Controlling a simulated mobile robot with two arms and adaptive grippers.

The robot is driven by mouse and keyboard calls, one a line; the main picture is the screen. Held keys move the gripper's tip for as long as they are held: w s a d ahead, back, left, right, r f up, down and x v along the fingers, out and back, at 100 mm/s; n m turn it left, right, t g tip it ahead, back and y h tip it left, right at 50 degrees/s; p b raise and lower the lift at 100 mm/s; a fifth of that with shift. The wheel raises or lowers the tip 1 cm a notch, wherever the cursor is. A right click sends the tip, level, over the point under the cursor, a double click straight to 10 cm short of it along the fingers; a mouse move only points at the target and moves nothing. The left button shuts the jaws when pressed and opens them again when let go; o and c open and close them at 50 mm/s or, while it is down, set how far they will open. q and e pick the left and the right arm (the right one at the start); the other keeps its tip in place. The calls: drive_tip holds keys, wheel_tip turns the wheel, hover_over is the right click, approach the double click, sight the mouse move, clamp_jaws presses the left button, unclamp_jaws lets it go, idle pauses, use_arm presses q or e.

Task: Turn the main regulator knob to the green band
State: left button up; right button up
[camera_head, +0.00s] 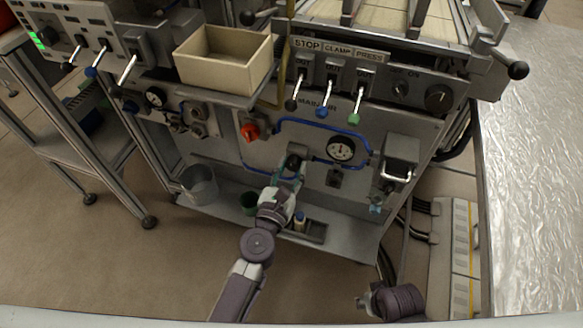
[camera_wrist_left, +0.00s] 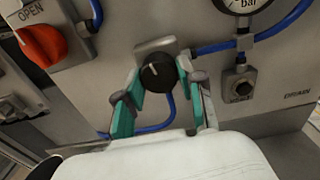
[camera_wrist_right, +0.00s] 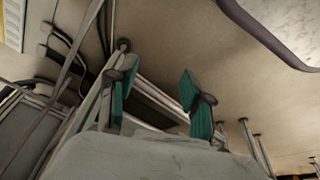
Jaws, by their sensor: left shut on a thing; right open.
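The black regulator knob (camera_wrist_left: 158,74) sits on a grey block on the machine's front panel. In the head view the knob (camera_head: 293,161) is in the middle, under the blue air line. My left gripper (camera_head: 290,172) reaches up to it from below. In the left wrist view the teal fingers of my left gripper (camera_wrist_left: 157,88) lie on either side of the knob and are shut on it. The round pressure gauge (camera_head: 341,149) is right of the knob; its green band cannot be made out. My right gripper (camera_wrist_right: 158,92) is open and empty, away from the panel.
A red valve handle (camera_head: 250,132) marked OPEN is left of the knob. The blue hose (camera_wrist_left: 245,42) runs beside it. Levers (camera_head: 322,110) stick out above.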

use_arm(q)
drive_tip(key=m, duration=0.3)
drive_tip(key=shift+m+p, duration=0.45)
drive_tip(key=shift+m, duration=0.85)
drive_tip(key=m+p, duration=0.1)
drive_tip(key=m, duration=0.2)
drive_tip(key=shift+a+m+p, duration=0.1)
drive_tip(key=shift+m+p, duration=0.3)
drive_tip(key=shift+m, duration=0.9)
use_arm(e)
drive_tip(key=s+f, duration=0.3)
drive_tip(key=f, duration=0.5)
drive_tip(key=shift+s+d+f+g, duration=0.2)
drive_tip(key=shift+s+d+g, duration=0.05)
drive_tip(key=shift+s+g, duration=0.1)
use_arm(q)
drive_tip(key=o, duration=1.1)
drive_tip(key=shift+o, duration=0.2)
